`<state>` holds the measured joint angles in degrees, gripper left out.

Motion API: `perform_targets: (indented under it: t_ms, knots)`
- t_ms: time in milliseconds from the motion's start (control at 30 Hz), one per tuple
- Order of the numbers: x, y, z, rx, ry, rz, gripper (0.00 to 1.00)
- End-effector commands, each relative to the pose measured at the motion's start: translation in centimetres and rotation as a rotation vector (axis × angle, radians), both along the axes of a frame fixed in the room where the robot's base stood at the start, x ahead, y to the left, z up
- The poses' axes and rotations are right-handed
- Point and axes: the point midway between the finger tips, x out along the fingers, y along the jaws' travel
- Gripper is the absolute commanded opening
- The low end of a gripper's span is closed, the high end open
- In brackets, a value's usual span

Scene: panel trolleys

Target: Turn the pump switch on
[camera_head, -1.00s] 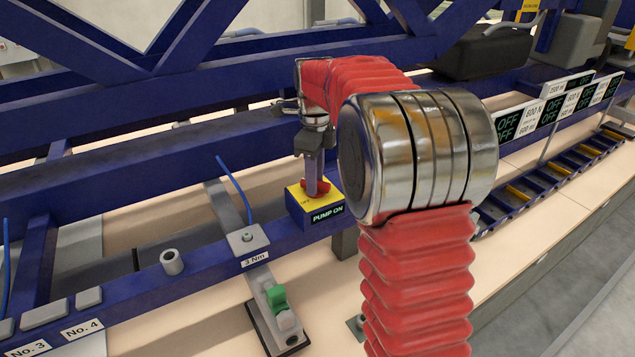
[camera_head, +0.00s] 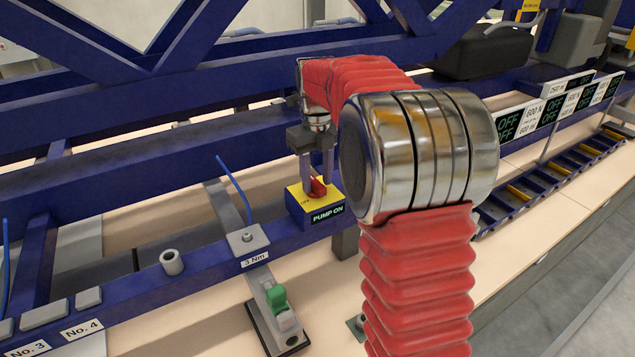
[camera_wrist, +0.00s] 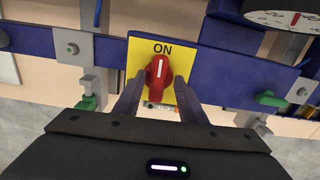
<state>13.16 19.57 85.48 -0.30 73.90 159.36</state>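My gripper (camera_head: 317,183) is over the box, pointing down, with a finger on each side of the knob. In the wrist view my gripper (camera_wrist: 159,86) is open, with gaps between the fingers and the knob. The lower part of the plate is partly hidden by the fingers.
The box sits on a blue beam (camera_head: 215,258). A bracket marked "3 Nm" (camera_head: 254,259) with a green clamp (camera_head: 276,297) is to its left. Blue trusses (camera_head: 90,130) run behind my arm. A round gauge (camera_wrist: 293,16) is at the wrist view's upper right.

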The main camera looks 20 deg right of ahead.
Motion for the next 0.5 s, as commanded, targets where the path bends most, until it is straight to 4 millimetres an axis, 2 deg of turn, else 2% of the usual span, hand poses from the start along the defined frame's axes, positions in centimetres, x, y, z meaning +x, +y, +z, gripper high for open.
perform_targets:
  t_ms: [33,367,500]
  knots:
    - [-0.2,0.2,-1.5,0.006,0.023,0.002,0.37]
    - [-0.2,0.4,-1.4,0.009,0.022,0.006,0.37]
    - [-0.1,0.4,-0.2,0.009,0.020,0.006,0.37]
